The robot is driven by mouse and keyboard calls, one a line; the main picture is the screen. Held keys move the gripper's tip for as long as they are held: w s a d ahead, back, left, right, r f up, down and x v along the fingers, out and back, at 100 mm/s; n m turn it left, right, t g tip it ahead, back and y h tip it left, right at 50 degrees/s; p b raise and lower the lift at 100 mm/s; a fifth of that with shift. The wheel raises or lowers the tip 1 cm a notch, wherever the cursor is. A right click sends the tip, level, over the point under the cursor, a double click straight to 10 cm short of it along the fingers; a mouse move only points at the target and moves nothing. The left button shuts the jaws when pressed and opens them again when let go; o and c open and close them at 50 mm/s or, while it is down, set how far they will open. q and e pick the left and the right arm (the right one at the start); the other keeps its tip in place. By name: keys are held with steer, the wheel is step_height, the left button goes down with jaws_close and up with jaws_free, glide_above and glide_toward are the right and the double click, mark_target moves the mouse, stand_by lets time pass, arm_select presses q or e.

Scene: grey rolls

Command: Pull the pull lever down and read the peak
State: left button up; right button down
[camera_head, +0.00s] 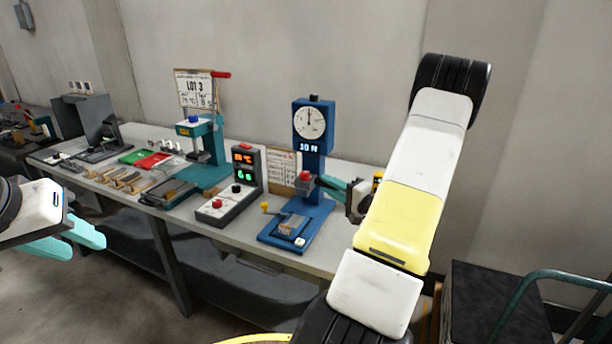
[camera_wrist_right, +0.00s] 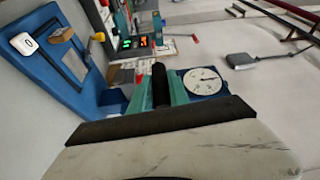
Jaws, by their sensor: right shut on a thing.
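The blue pull tester (camera_head: 314,139) stands on the bench with a round white dial (camera_head: 310,121) on top; its needle points about straight up. The small display (camera_head: 308,147) below seems to read 10 N. My right gripper (camera_head: 326,183) is at the tester's column, beside a red knob (camera_head: 305,176). In the right wrist view its teal fingers (camera_wrist_right: 160,92) are shut on a black bar, which looks like the pull lever's grip (camera_wrist_right: 160,82). The dial also shows there (camera_wrist_right: 202,81). My left gripper (camera_head: 80,238) is open and empty at the left, away from the tester.
A grey control box (camera_head: 236,190) with red and green readouts stands left of the tester. A teal press (camera_head: 205,145) and a LOT 3 sign (camera_head: 194,88) are further left. A printed sheet (camera_head: 282,167) stands behind. A dark cart (camera_head: 490,300) is at the lower right.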

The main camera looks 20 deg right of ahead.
steer(key=shift+d+f, duration=0.15)
steer(key=shift+f, duration=0.2)
steer(key=c, duration=1.3)
jaws_free()
steer(key=shift+w+d, duration=0.1)
steer(key=shift+w, duration=0.05)
steer(key=shift+o, duration=0.2)
steer(key=shift+s, duration=0.3)
steer(key=v, duration=0.7)
steer(key=shift+d, duration=0.1)
